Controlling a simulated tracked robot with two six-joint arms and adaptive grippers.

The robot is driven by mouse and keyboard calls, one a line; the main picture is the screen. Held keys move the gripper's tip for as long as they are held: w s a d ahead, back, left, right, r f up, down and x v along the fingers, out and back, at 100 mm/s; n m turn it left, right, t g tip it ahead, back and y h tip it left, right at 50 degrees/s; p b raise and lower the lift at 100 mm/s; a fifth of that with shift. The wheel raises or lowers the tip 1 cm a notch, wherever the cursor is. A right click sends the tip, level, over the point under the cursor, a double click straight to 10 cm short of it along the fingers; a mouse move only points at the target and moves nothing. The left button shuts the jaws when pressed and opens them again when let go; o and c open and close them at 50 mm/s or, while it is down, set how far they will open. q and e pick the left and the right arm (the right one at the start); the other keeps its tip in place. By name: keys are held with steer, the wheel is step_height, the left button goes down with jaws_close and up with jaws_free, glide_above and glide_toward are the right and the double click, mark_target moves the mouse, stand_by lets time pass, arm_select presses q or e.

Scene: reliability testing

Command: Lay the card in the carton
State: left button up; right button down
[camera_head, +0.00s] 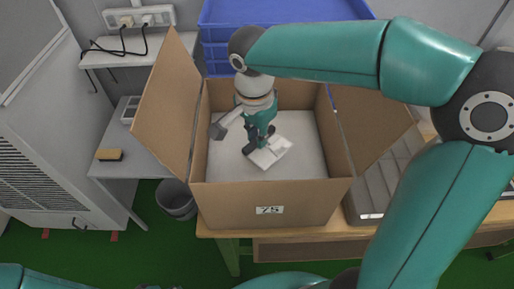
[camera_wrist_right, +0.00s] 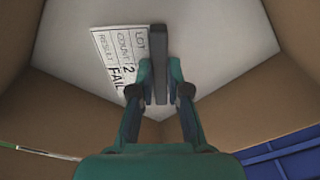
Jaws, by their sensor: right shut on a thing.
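The carton (camera_head: 268,208) is an open brown box labelled 25, standing on a wooden table, with its side flaps spread out. The card (camera_head: 272,153) is white and lies low inside the carton, over the pale inner floor. In the right wrist view the card (camera_wrist_right: 112,52) shows printed text with LOT, COUNT 2 and RESULT FAIL. My right gripper (camera_head: 256,149) reaches down into the carton from above, at the card. In the wrist view its fingertips (camera_wrist_right: 160,88) are closed together on a dark grey upright piece that stands against the card. My left gripper is not in view.
Blue stacked crates (camera_head: 222,45) stand behind the carton. A grey tray with compartments (camera_head: 382,186) lies right of it on the table. A grey side table with a sponge-like block (camera_head: 109,155) and a waste bin (camera_head: 176,198) are at left. The carton walls surround my right gripper.

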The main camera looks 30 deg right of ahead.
mark_target(257, 149)
steer(key=shift+f, duration=2.4)
steer(key=c, duration=1.1)
jaws_free()
steer(key=shift+c, duration=0.2)
steer(key=r, duration=0.8)
steer(key=a+r, duration=0.1)
steer(key=r, duration=0.3)
steer(key=shift+s+p, duration=0.35)
steer(key=shift+s, duration=0.05)
